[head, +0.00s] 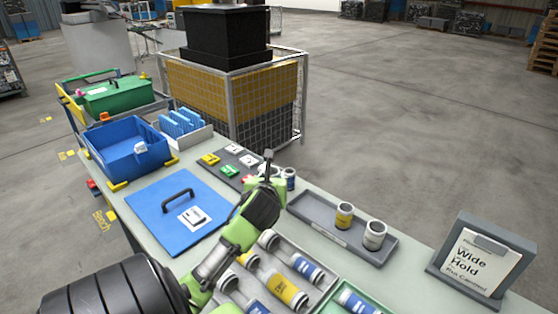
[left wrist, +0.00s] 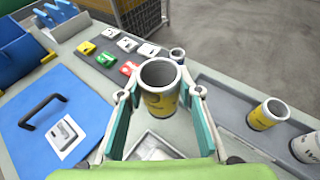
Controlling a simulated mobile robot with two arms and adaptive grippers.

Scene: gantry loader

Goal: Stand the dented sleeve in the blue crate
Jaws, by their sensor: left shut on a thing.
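My left gripper (head: 266,186) is above the table, shut on a sleeve with a yellow band (left wrist: 160,98). The sleeve is upright between the two fingers, its open grey end up; in the head view the gripper mostly hides it. I cannot make out a dent on it. The blue crate (head: 122,168) stands open at the table's far left, with a white label on its wall. Part of it also shows in the left wrist view (left wrist: 22,60), left of the gripper and well apart from it. My right gripper is not in view.
A blue lid (head: 148,212) with a black handle lies between gripper and crate. A grey tray (head: 318,222) holds a yellow sleeve (head: 344,216) and a white one (head: 374,235). A blue-banded sleeve (head: 290,179) stands behind the gripper. A sign (head: 480,262) stands at right.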

